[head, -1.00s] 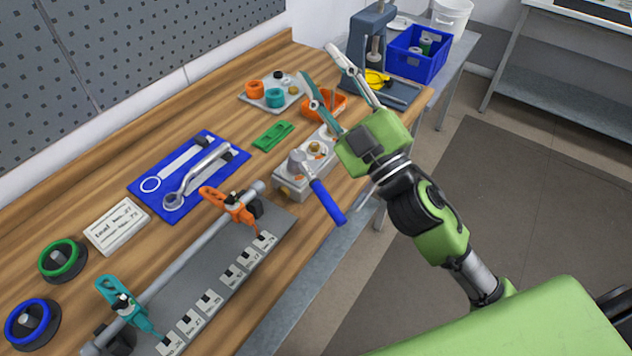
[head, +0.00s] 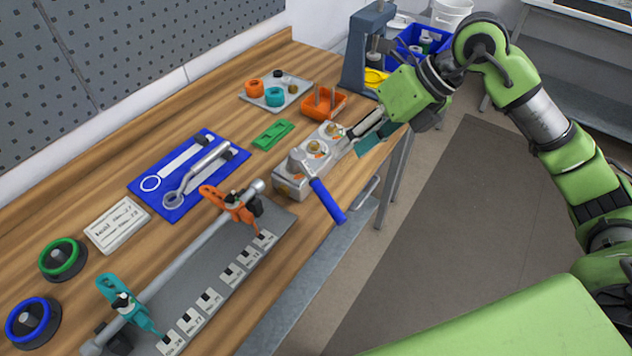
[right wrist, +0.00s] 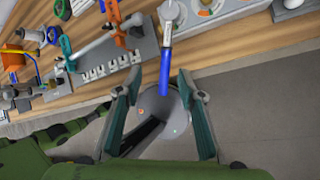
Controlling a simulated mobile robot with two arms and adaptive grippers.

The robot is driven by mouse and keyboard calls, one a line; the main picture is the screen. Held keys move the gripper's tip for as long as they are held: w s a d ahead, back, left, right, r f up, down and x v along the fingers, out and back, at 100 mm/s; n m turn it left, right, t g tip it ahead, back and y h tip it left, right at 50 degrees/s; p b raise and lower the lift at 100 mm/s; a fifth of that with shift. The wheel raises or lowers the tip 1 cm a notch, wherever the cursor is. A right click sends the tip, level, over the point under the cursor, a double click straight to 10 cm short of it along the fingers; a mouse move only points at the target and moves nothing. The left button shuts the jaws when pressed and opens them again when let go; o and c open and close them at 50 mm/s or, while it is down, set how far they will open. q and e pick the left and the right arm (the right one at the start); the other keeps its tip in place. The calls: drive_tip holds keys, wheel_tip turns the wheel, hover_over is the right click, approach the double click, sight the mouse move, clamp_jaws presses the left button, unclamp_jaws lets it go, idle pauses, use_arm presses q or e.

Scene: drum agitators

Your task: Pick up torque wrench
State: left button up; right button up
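The torque wrench (head: 325,199) has a blue handle and a silver head. Its head rests on the grey metal block (head: 288,187), and the handle sticks out over the table's front edge. My right gripper (head: 363,160) is to the right of the handle, beside the block, with its fingers pointing toward the table. In the right wrist view the right gripper (right wrist: 158,88) is open and empty. There the wrench's blue handle (right wrist: 165,72) lies just beyond the fingertips, roughly in line with the gap between them.
A blue mat (head: 150,205) holds a ring spanner (head: 190,180). A grey rail fixture with orange (head: 232,205) and teal (head: 125,302) clamps lies to the left. An orange bin (head: 325,108) and a press (head: 362,55) stand behind. Floor in front is clear.

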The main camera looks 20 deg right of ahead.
drive_tip(key=p, duration=0.2)
approach(318, 180)
drive_tip(key=x, duration=0.4)
drive_tip(key=shift+s+a, duration=0.1)
drive_tip(key=shift+a, duration=0.2)
drive_tip(key=shift+a+f+p, duration=0.25)
drive_tip(key=shift+f+p, duration=0.3)
drive_tip(key=p+x, duration=0.1)
drive_tip(key=x, duration=0.2)
drive_tip(key=shift+w+f+p, duration=0.25)
drive_tip(key=shift+p, duration=0.05)
drive_tip(key=shift+w+f, duration=0.1)
drive_tip(key=shift+f, duration=0.3)
drive_tip(key=shift+r, duration=0.1)
clamp_jaws()
